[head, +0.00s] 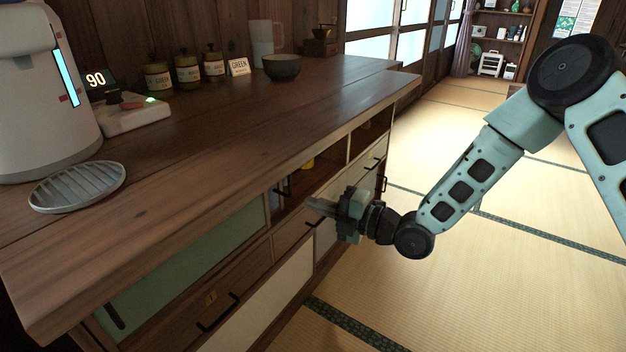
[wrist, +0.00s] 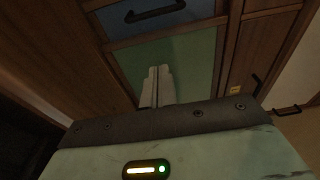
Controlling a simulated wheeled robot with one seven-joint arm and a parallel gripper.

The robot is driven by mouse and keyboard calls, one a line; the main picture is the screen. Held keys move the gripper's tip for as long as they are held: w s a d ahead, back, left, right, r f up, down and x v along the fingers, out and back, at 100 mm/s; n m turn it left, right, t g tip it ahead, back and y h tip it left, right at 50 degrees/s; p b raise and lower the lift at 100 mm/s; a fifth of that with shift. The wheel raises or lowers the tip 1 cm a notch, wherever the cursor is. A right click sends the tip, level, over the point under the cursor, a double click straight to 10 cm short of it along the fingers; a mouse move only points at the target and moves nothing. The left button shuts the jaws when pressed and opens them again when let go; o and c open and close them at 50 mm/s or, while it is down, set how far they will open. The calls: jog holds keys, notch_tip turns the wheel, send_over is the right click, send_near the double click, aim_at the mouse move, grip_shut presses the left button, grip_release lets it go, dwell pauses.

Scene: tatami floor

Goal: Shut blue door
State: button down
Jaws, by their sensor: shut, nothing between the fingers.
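The blue door (wrist: 170,8) shows in part at the top edge of the wrist view, with a dark bar handle (wrist: 155,11) on it. My gripper (head: 312,204) is shut and empty, near the cabinet front in the head view. In the wrist view its fingertips (wrist: 159,72) appear in front of the green panel; contact cannot be told.
The wooden counter (head: 200,150) overhangs the cabinet. An open compartment (head: 312,170) is just above my gripper. A drawer with a yellow tag (head: 211,298) and dark handle is at lower left. Tatami floor (head: 450,290) is clear to the right.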

jog(key=w+a+b, duration=0.3)
jog(key=w+a, duration=0.2)
jog(key=w, duration=0.2)
jog(key=shift+w+a, duration=0.25)
jog(key=shift+a, duration=0.05)
jog(key=shift+w+d, duration=0.1)
dwell(0.3)
